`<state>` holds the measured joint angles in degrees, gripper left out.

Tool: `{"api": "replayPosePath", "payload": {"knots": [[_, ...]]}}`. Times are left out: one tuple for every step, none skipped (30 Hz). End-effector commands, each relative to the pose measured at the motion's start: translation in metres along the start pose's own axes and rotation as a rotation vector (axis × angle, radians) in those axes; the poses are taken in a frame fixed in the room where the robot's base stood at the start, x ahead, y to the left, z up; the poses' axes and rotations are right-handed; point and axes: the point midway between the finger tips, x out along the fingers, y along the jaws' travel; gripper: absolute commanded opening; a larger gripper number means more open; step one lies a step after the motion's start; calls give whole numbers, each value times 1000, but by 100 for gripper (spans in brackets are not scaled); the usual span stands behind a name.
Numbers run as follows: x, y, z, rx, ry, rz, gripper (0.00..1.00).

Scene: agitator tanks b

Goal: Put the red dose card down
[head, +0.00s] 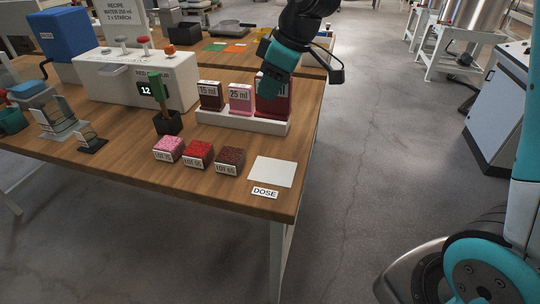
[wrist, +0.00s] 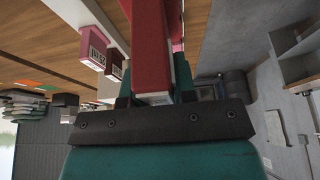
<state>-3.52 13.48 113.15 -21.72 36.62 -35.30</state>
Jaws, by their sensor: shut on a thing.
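My gripper (head: 272,92) is over the right end of the white card rack (head: 240,123), shut on the red dose card (head: 279,107). The card is upright, its lower edge at the rack; I cannot tell if it is seated or slightly lifted. Its label is mostly hidden by my gripper. In the wrist view the red card (wrist: 152,45) fills the space between the fingers. The rack also holds a maroon 15 ml card (head: 210,96) and a pink 25 ml card (head: 240,98). A blank white pad (head: 271,172) lies at the table's front right corner, by a DOSE label (head: 264,192).
Three lot blocks, pink (head: 168,149), red (head: 199,154) and dark red (head: 230,161), stand left of the pad. A black holder (head: 168,123) with a green-topped stick is behind them. A white machine (head: 135,82) stands at the back left. The table edge is close right of the pad.

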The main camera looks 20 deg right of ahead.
Motion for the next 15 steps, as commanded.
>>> {"api": "replayPosePath", "payload": {"knots": [[16, -1, 6, 3, -5, -7, 1], [24, -2, 10, 2, -6, -6, 1], [35, -1, 14, 3, -5, -7, 1], [42, -2, 17, 3, -5, -7, 1], [50, -2, 21, 3, -5, -7, 1], [61, -1, 25, 4, -5, -6, 1], [69, -1, 29, 5, -6, -6, 1], [75, -1, 32, 4, -5, -5, 1], [84, -1, 35, 5, -5, -5, 1], [90, -1, 38, 5, -4, -4, 1], [96, -1, 40, 6, -4, -4, 1], [101, 0, 43, 5, -3, -2, 1], [105, 0, 44, 5, -3, -2, 1], [108, 0, 46, 5, -2, -1, 1], [111, 1, 47, 5, -1, 0, 1]]}}
